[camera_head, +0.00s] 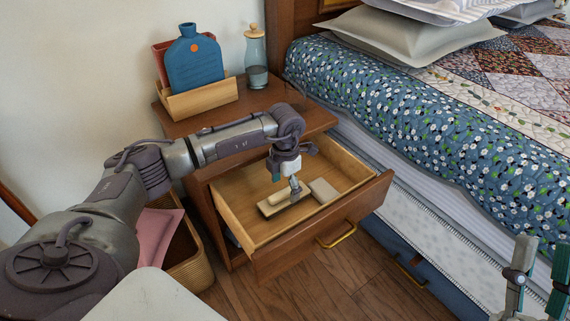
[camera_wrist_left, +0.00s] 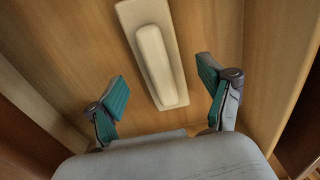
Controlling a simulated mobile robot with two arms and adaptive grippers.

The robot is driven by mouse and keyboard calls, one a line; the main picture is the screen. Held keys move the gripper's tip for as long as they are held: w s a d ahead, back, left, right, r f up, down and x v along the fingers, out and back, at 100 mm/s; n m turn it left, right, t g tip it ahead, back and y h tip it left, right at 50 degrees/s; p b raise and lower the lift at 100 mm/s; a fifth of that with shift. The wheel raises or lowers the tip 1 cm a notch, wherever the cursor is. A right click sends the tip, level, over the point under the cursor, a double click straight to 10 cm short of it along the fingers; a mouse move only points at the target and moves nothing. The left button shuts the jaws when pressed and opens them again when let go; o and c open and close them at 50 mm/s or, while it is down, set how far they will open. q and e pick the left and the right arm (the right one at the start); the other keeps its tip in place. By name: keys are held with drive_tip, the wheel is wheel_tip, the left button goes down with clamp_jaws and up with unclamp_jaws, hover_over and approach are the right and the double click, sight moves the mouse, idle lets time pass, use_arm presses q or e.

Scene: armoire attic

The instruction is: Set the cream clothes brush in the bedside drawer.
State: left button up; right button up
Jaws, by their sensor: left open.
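The cream clothes brush (camera_head: 274,205) lies on the wooden floor of the open bedside drawer (camera_head: 318,226). In the left wrist view the brush (camera_wrist_left: 154,58) shows as a flat cream board with a raised, rounded bar along it. My left gripper (camera_head: 286,182) is inside the drawer, just above the brush. In the left wrist view its teal-padded fingers (camera_wrist_left: 163,82) are spread apart, and the lower end of the brush lies between them in the picture, with gaps on both sides. My right gripper (camera_head: 538,277) is at the lower right, fingers apart and empty, far from the drawer.
A pale block (camera_head: 323,190) lies in the drawer beside the brush. On the nightstand (camera_head: 305,112) stand a blue hot-water bottle (camera_head: 193,62) in a wooden holder (camera_head: 203,100) and a glass bottle (camera_head: 256,60). The bed (camera_head: 420,120) borders the drawer's right; a wicker basket (camera_head: 190,268) stands left.

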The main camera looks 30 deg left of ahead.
sight(285, 191)
use_arm(q)
wheel_tip(285, 191, up, 8)
drive_tip(key=shift+f+p, duration=0.2)
drive_tip(key=shift+p, duration=0.85)
drive_tip(key=shift+r, duration=0.2)
use_arm(e)
drive_tip(key=w+f+g+h, duration=0.2)
drive_tip(key=w+f+g, duration=0.2)
drive_tip(key=f+g, duration=0.3)
wheel_tip(285, 191, down, 2)
drive_tip(key=shift+d+f, duration=0.15)
use_arm(q)
drive_tip(key=shift+s, duration=0.1)
